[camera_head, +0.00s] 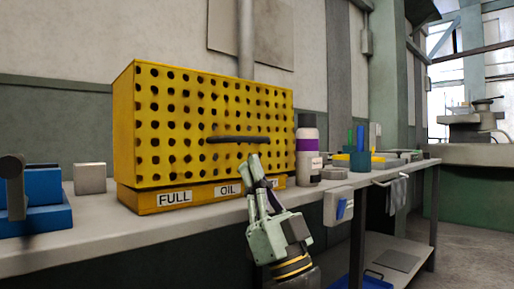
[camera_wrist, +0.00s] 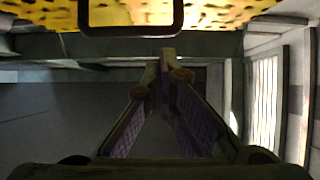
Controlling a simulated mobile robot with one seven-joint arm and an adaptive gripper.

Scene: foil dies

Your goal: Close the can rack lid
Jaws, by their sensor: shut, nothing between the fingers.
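The can rack is a yellow box with labels reading "FULL" and "OIL" on its base (camera_head: 150,201). Its perforated yellow lid (camera_head: 190,115) stands upright as the front face, flush with the base as far as I can see. A dark bar handle (camera_head: 238,139) runs across the lid; in the wrist view the handle (camera_wrist: 130,33) shows at the top against the yellow panel. My gripper (camera_head: 254,172) is shut and empty, in front of the rack just below the handle's right end. In the wrist view my gripper's fingertips (camera_wrist: 167,62) meet below the handle, apart from it.
The rack stands on a grey bench (camera_head: 120,235). A bottle with a purple band (camera_head: 308,150) stands close to its right. A blue device (camera_head: 40,195) and a grey block (camera_head: 90,178) are at left. A white box (camera_head: 338,205) hangs at the bench's front edge.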

